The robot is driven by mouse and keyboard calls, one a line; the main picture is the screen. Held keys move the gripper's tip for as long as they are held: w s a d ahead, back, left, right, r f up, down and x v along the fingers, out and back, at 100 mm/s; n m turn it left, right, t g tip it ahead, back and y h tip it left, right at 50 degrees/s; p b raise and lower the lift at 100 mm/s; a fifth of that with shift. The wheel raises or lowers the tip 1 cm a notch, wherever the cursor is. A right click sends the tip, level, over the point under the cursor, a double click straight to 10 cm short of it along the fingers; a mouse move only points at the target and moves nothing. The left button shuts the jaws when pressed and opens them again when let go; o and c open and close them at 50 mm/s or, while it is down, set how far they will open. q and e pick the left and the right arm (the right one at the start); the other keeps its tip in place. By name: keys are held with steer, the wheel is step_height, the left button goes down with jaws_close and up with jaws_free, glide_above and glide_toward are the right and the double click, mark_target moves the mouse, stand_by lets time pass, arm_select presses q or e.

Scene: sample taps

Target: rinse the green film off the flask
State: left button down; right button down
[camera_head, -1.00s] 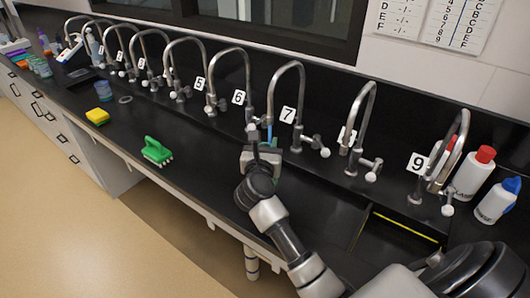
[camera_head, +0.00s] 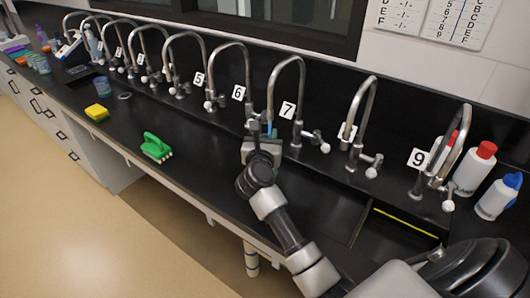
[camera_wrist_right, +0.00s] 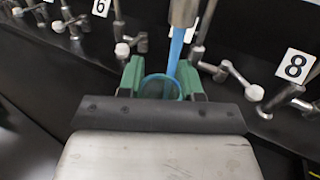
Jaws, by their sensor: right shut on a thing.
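My right gripper (camera_head: 264,138) is under the arched tap (camera_head: 272,80) beside label 7. In the right wrist view its green fingers (camera_wrist_right: 160,84) are shut on the flask (camera_wrist_right: 162,88), whose round, bluish rim shows between them. The flask's inside looks dark green; its lower part is hidden by the gripper. A blue stream of water (camera_wrist_right: 174,50) runs from the metal spout (camera_wrist_right: 184,12) down to the flask's mouth. I cannot tell how much green film is on the glass. My left gripper is not in view.
Several numbered taps line the back of the black counter. A green brush (camera_head: 156,147) and a yellow sponge (camera_head: 97,112) lie to the left. Two white bottles (camera_head: 474,170) (camera_head: 497,197) stand at the far right. Counter between brush and gripper is clear.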

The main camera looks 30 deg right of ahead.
steer(key=shift+s+d, duration=0.1)
steer(key=shift+s+d+p, duration=0.25)
steer(key=shift+d+p, duration=0.05)
steer(key=shift+d, duration=0.05)
steer(key=shift+a, duration=0.1)
steer(key=shift+w+a, duration=0.35)
steer(key=shift+a, duration=0.05)
steer(key=shift+s+d, duration=0.1)
steer(key=shift+d, duration=0.05)
steer(key=shift+s+d, duration=0.25)
steer(key=shift+d, duration=0.1)
stand_by(0.4)
